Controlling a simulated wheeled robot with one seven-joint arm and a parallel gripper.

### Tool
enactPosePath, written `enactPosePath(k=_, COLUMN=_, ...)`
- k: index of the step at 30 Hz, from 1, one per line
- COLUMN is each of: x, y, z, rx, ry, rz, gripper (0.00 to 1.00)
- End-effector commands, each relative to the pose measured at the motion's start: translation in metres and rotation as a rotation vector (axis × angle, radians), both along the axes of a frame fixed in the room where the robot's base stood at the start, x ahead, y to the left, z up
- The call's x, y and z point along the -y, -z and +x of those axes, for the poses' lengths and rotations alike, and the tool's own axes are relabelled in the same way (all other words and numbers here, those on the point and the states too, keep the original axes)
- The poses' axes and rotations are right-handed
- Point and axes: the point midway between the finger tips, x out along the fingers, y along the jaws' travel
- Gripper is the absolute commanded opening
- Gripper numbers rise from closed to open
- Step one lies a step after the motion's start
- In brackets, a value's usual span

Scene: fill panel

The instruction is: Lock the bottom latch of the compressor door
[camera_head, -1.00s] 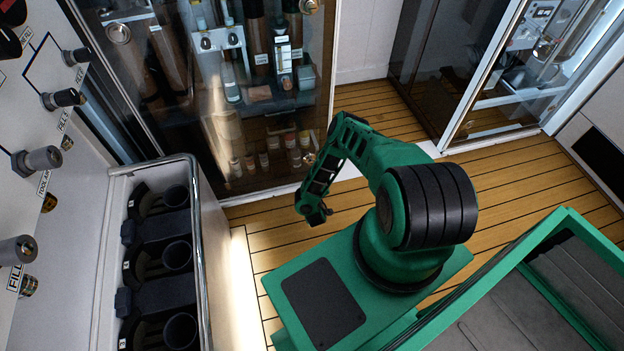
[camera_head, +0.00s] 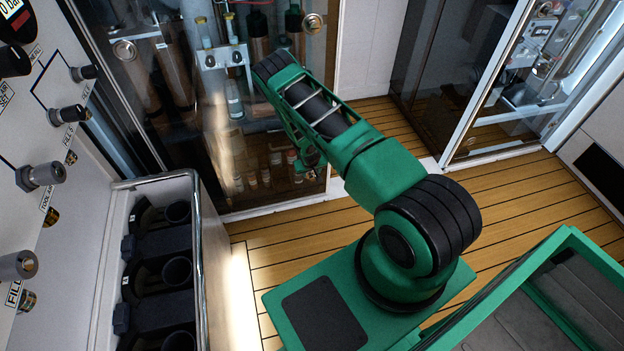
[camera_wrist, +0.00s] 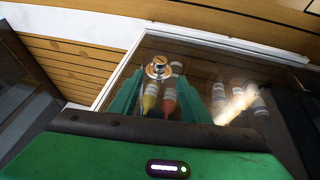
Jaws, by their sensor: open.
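The compressor door is a framed glass cabinet door (camera_head: 228,130) at the back in the head view. Its upper latch (camera_head: 312,24) is a round metal knob near the right edge. The bottom latch (camera_wrist: 159,67) shows in the wrist view as a round metal knob with a slotted centre, low on the glass near the frame; in the head view I cannot make it out behind my arm. My gripper (camera_head: 308,168) hangs in front of the door's lower right corner, small and partly hidden by the forearm. It is open, with green shapes on both sides of the latch; contact cannot be told.
Several small bottles (camera_wrist: 168,103) stand behind the glass. A white bin (camera_head: 200,235) with black dividers and cups stands at left, below a panel with knobs (camera_head: 70,114). A second glass cabinet (camera_head: 455,75) is at right. Wooden floor (camera_head: 510,195) between is clear.

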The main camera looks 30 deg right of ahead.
Motion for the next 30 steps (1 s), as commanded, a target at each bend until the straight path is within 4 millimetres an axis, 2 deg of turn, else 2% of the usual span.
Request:
enactPosePath(k=2, x=0.0, y=-0.003, z=0.0, rx=-0.012, ry=0.008, rz=0.005, gripper=0.43)
enactPosePath(k=5, x=0.001, y=0.002, z=0.001, rx=-0.016, ry=0.012, rz=0.007, gripper=0.43)
enactPosePath(k=21, x=0.02, y=0.074, z=0.027, rx=-0.013, ry=0.008, rz=0.005, gripper=0.43)
enactPosePath(k=30, x=0.025, y=0.094, z=0.034, rx=-0.013, ry=0.01, rz=0.007, gripper=0.43)
